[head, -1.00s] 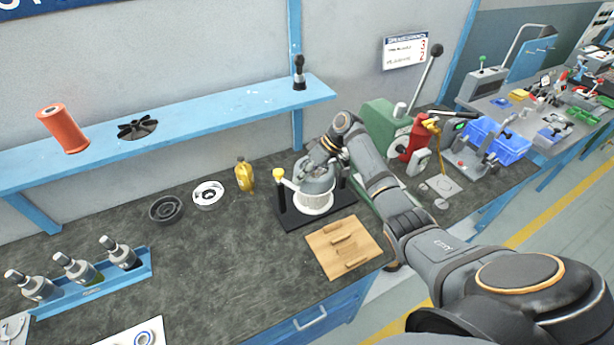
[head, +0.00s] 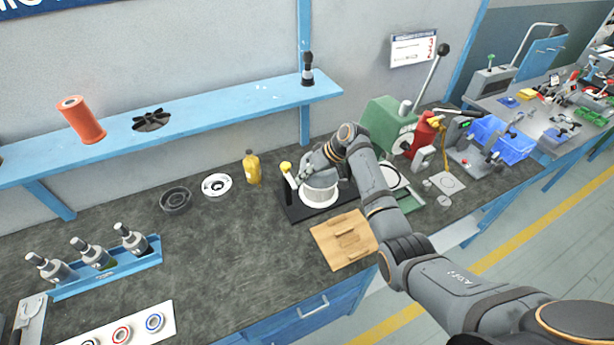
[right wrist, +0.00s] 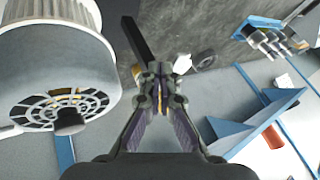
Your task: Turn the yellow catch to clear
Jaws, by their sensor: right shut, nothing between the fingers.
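The yellow catch (head: 285,166) is a yellow knob on a pale stem at the left end of a black stand (head: 306,214). The stem leans slightly to the upper left. A grey and white blower (head: 319,196) sits in the stand, right of the catch; it is large at left in the right wrist view (right wrist: 62,65). My right gripper (head: 306,171) is over the back of the blower, just right of the catch. Its fingers (right wrist: 160,80) are shut and empty in the right wrist view. Whether it touches the catch cannot be told. My left gripper is out of view.
A wooden board (head: 344,240) lies in front of the stand. An amber bottle (head: 252,168), a white ring (head: 217,186) and a dark ring (head: 176,200) stand to the left. A green press (head: 389,122) is at right. The bench's middle left is clear.

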